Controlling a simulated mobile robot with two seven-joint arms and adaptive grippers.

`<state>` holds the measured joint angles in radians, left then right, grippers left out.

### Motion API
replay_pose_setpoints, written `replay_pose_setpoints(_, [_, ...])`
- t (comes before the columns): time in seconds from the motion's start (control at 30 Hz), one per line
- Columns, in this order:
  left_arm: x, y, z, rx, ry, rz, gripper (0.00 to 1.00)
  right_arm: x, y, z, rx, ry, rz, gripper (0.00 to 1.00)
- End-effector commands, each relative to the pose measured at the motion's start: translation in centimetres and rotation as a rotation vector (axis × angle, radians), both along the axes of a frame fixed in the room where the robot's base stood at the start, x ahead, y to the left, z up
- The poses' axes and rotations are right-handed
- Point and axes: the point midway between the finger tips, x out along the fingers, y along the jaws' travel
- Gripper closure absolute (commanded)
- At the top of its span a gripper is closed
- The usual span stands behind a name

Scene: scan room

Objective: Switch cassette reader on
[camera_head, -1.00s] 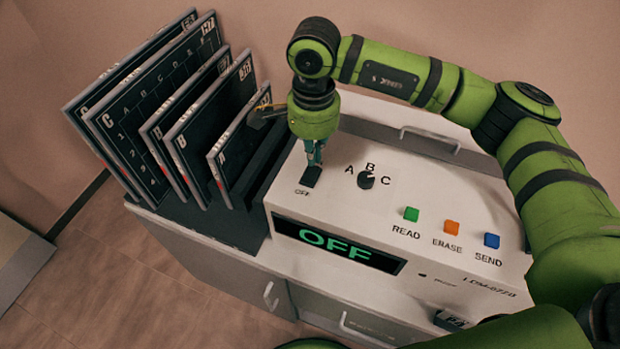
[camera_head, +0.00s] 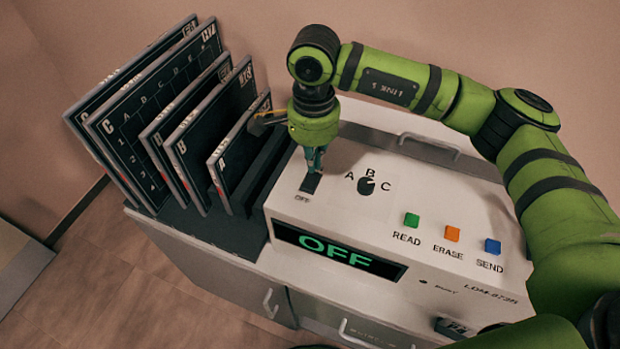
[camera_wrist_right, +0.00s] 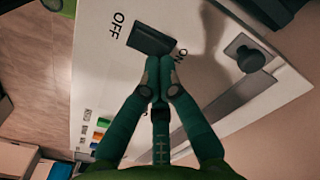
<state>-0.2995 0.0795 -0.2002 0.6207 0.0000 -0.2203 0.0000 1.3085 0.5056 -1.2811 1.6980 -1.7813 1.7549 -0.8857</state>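The cassette reader (camera_head: 335,205) is a white console whose display (camera_head: 338,249) reads OFF in green. Its black power switch (camera_head: 310,183) sits at the upper left of the top panel. In the right wrist view the switch (camera_wrist_right: 152,39) lies between the OFF and ON labels. My right gripper (camera_head: 316,163) points down at the switch's far end. In the wrist view its fingertips (camera_wrist_right: 160,66) are together, empty, at the ON side of the switch; I cannot tell whether they touch it. My left gripper is not in view.
A black rack left of the console holds several dark cassettes (camera_head: 188,135) upright. A selector knob (camera_head: 366,186) marked A, B, C and the green (camera_head: 411,220), orange (camera_head: 452,233) and blue (camera_head: 492,246) buttons are on the panel. A wall stands behind.

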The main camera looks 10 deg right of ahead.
Motion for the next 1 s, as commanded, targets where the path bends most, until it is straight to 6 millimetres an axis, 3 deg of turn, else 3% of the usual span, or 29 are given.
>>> replay_pose_setpoints(1.0, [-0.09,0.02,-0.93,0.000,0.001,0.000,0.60,0.00,0.00,-0.90,0.000,0.000,0.000,1.00])
